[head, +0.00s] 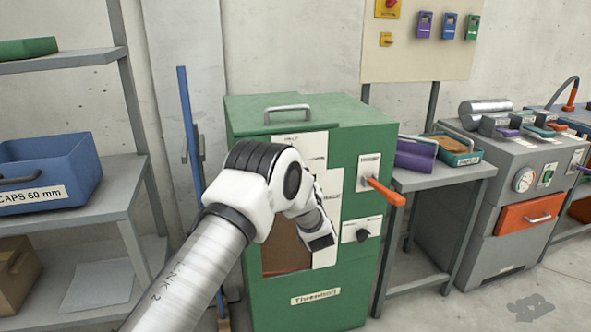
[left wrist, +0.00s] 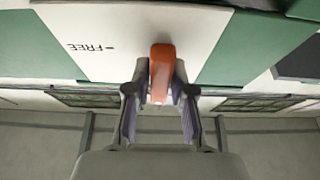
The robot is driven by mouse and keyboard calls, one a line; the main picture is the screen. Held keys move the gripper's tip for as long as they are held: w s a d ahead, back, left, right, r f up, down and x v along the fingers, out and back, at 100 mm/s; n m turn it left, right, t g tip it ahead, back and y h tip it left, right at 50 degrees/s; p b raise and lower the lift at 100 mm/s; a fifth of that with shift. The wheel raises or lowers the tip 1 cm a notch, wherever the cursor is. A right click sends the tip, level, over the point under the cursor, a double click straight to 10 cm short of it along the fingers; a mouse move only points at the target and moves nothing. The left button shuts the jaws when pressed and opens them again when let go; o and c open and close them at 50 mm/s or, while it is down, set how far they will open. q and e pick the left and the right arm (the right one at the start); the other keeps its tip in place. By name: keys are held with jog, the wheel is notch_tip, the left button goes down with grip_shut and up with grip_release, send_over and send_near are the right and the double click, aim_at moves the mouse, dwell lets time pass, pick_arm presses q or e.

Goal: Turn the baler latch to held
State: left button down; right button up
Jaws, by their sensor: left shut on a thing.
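The green baler cabinet (head: 260,112) stands in the middle of the head view, with white label plates on its front. In the left wrist view, an orange latch handle (left wrist: 162,62) sticks out before a white plate (left wrist: 95,30), whose upside-down print reads "FREE" with a dash beside it. My left gripper (left wrist: 160,95) is shut on this handle, with a finger on each side. In the head view, my left gripper (head: 322,243) is at the cabinet's front and hides the handle. The latch's exact setting cannot be told. My right gripper is not in view.
Another orange lever (head: 385,191) juts out at the cabinet's right, above a black knob (head: 362,235). A shelf with a blue bin (head: 50,172) stands left; a blue pole (head: 187,120) leans between.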

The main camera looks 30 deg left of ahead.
pick_arm(q)
jog(key=shift+f, duration=0.1)
jog(key=c, duration=1.1)
grip_release()
jog(key=v, duration=1.2)
